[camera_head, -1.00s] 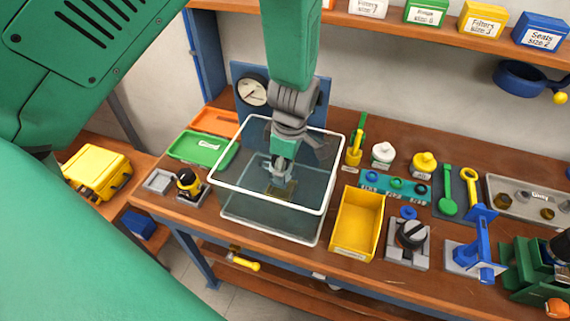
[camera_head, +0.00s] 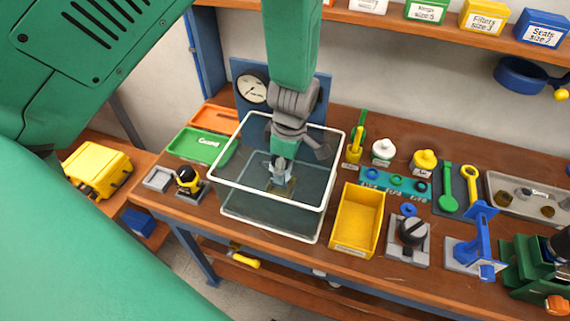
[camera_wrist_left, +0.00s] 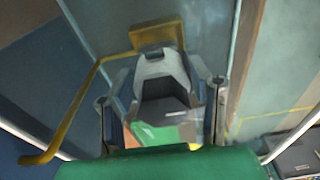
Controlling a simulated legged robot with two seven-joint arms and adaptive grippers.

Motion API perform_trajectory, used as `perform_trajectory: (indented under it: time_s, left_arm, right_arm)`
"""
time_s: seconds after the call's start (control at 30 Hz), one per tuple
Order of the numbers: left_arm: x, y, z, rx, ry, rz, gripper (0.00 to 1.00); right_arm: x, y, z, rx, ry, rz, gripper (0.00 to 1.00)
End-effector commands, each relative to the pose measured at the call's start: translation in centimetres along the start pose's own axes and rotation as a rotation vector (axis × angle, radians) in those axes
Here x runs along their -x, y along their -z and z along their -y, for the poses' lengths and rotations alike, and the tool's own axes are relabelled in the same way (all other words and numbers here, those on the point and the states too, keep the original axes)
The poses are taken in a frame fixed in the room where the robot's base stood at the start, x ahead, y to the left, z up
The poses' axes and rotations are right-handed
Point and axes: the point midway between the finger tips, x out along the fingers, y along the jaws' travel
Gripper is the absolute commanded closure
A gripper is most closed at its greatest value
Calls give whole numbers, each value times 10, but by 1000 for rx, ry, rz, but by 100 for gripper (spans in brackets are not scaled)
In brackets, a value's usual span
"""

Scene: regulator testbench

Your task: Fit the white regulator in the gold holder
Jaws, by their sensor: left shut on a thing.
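My left gripper (camera_head: 281,178) reaches down from above into the clear tank with a white rim (camera_head: 327,185). It also shows in the left wrist view (camera_wrist_left: 160,112), shut on a pale grey-white piece with a dark middle, which I take as the white regulator (camera_wrist_left: 160,66). The gold holder (camera_wrist_left: 155,36) shows just beyond the regulator in the wrist view, with a gold bar running to the left. In the head view the holder (camera_head: 290,188) is a small gold patch low in the tank under the gripper. Whether regulator and holder touch, I cannot tell. My right gripper is out of view.
The tank walls surround the gripper closely. A yellow bin (camera_head: 357,222) stands right of the tank, a green tray (camera_head: 195,146) left. A gauge panel (camera_head: 253,88) rises behind. A black-and-yellow part (camera_head: 187,178) stands on the bench at left. Tools and fixtures crowd the right.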

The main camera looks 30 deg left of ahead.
Motion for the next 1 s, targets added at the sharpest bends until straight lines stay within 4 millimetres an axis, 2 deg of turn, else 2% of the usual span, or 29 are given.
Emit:
perform_trajectory:
  time_s: [1.0]
  left_arm:
    - [-10, -1, 0, -1, -1, 0, 100]
  right_arm:
    - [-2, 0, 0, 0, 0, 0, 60]
